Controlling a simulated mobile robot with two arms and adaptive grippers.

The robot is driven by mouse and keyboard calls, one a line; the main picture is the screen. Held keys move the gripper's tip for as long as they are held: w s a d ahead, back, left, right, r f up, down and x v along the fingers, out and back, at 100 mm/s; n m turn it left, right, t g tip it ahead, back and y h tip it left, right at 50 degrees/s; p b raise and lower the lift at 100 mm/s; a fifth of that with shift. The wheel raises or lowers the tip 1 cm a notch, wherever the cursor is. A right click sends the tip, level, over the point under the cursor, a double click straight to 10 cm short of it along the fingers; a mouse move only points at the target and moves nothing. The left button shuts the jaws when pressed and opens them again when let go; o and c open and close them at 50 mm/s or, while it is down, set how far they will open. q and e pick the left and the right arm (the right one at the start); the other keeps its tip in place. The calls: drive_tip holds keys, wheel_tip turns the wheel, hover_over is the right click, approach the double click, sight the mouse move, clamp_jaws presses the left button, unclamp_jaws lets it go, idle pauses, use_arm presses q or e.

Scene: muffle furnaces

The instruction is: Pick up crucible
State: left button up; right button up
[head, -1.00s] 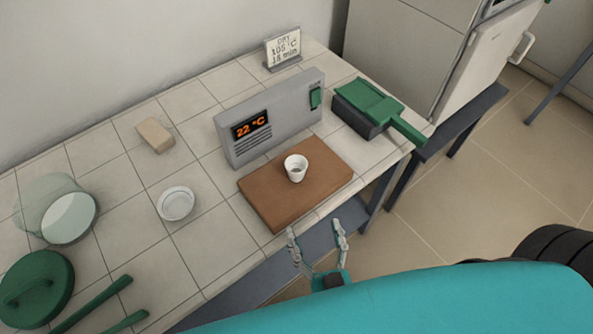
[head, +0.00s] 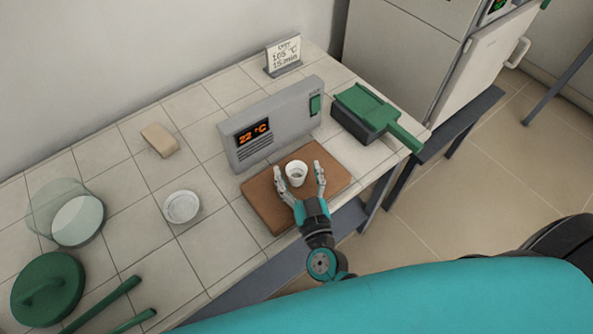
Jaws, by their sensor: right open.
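A small white crucible (head: 296,172) stands upright on the brown board (head: 262,205) in front of the grey control unit. My right gripper (head: 298,175) is open over the board, with one finger on each side of the crucible. I cannot tell whether either finger touches it. My left gripper is not in view.
The grey unit (head: 290,118) reads 22 °C and stands close behind the board. A white dish (head: 181,207), tan block (head: 160,140), glass vessel (head: 76,219), green lid (head: 46,288) and green handles (head: 104,303) are at left.

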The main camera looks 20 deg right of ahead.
drive_tip(key=shift+w+f, duration=0.1)
drive_tip(key=shift+w, duration=0.7)
drive_tip(key=shift+s, duration=0.1)
drive_tip(key=c, duration=1.3)
drive_tip(key=shift+r+p, duration=0.55)
drive_tip(key=shift+p, duration=0.1)
wheel_tip(320, 180, up, 3)
drive_tip(key=p, duration=0.4)
drive_tip(key=shift+r, duration=0.2)
drive_tip(key=s+a+p, duration=0.1)
drive_tip(key=s+a, duration=0.1)
drive_tip(key=s, duration=0.5)
drive_tip(key=s+a+p, duration=0.1)
drive_tip(key=s+a, duration=0.1)
drive_tip(key=s, duration=0.6)
drive_tip(key=shift+s+a+r+p, duration=0.2)
drive_tip(key=shift+a+r+p, duration=0.05)
drive_tip(key=shift+p, duration=0.15)
